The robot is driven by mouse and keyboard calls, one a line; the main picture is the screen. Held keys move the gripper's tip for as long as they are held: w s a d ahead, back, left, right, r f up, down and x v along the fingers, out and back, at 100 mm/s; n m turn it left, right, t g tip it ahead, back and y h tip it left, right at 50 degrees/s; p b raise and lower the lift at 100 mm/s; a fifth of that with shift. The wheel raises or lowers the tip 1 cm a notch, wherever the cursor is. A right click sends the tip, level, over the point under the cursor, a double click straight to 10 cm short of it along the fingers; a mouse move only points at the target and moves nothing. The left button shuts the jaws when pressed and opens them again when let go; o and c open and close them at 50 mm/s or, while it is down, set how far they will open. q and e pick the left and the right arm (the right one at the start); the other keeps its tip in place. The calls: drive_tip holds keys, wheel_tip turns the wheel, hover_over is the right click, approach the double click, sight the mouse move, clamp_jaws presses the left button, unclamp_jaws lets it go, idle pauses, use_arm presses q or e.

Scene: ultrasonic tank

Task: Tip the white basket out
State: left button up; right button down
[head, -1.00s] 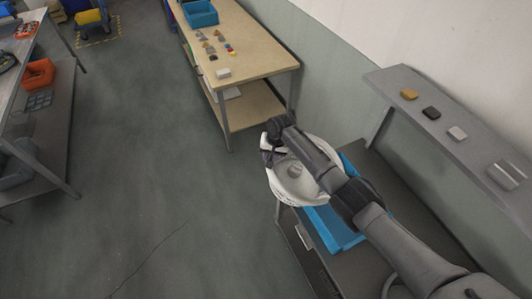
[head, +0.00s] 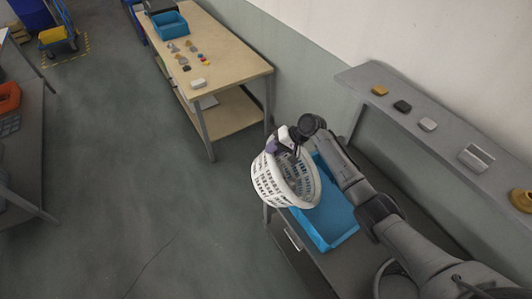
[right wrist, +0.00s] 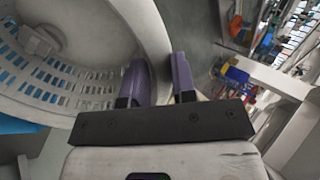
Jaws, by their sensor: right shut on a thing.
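The white basket (head: 268,185) has slotted walls and is strongly tilted, its open side facing right toward the blue bin (head: 333,235). My right gripper (head: 288,140) is shut on the basket's upper rim and holds it in the air at the bin's left edge. In the right wrist view, the rim passes between the purple fingers (right wrist: 160,82), and the basket's inside (right wrist: 85,40) fills the left. A pale grey blocky piece (right wrist: 38,40) shows inside the basket there. In the head view the contents cannot be made out. My left gripper is not in view.
The blue bin stands on a dark bench by the wall. A grey shelf (head: 445,135) above it carries several small items. A wooden table (head: 225,68) with small parts and a blue box (head: 168,25) is behind. Open floor (head: 130,170) lies left.

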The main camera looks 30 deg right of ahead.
drive_tip(key=s+d+t+y+b, duration=0.2)
drive_tip(key=s+d+b, duration=0.3)
drive_tip(key=d, duration=0.4)
drive_tip(key=s+d+r+t+y+b, duration=0.1)
drive_tip(key=s+d+t+y+b, duration=0.1)
drive_tip(key=s+d+y+b, duration=0.3)
drive_tip(key=s+d+t+y+b, duration=0.3)
drive_tip(key=s+d+b, duration=0.4)
drive_tip(key=d, duration=0.6)
drive_tip(key=shift+s+d+r+y+b, duration=0.25)
drive_tip(key=shift+y+b, duration=0.35)
drive_tip(key=shift+b, duration=0.65)
drive_tip(key=shift+r, duration=0.1)
idle(0.7)
